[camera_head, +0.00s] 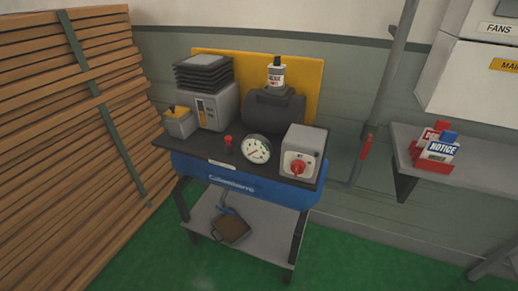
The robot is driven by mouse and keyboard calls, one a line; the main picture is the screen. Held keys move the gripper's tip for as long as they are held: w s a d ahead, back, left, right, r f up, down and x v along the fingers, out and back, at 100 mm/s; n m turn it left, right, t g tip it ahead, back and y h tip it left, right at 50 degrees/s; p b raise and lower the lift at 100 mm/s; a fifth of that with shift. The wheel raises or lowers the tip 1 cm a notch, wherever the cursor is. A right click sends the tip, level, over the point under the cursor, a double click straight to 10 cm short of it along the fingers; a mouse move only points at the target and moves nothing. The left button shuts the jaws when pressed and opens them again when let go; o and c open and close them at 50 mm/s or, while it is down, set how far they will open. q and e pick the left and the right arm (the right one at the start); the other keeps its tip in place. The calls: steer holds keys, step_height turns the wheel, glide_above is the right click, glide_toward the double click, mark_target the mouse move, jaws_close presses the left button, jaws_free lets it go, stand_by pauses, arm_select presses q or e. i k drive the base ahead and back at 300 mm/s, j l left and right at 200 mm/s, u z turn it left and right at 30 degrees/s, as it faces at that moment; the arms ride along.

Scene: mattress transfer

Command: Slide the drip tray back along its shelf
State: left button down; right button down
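A small brown tray (231,229), which looks like the drip tray, lies on the grey lower shelf (263,242) of a machine stand. It sits near the middle of the shelf, turned at an angle. The far part of the shelf is shaded and partly hidden under the blue tank (235,187). Neither of my grippers is in view.
The stand's dark legs (297,240) bound the shelf. Above are a gauge (257,149) and a switch box (302,153) with a red knob. Stacked planks (70,130) stand left, a side shelf (470,160) right. Green floor (345,265) is clear in front.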

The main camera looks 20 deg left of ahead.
mark_target(233, 229)
steer(key=j+u, duration=0.1)
steer(key=u, duration=0.8)
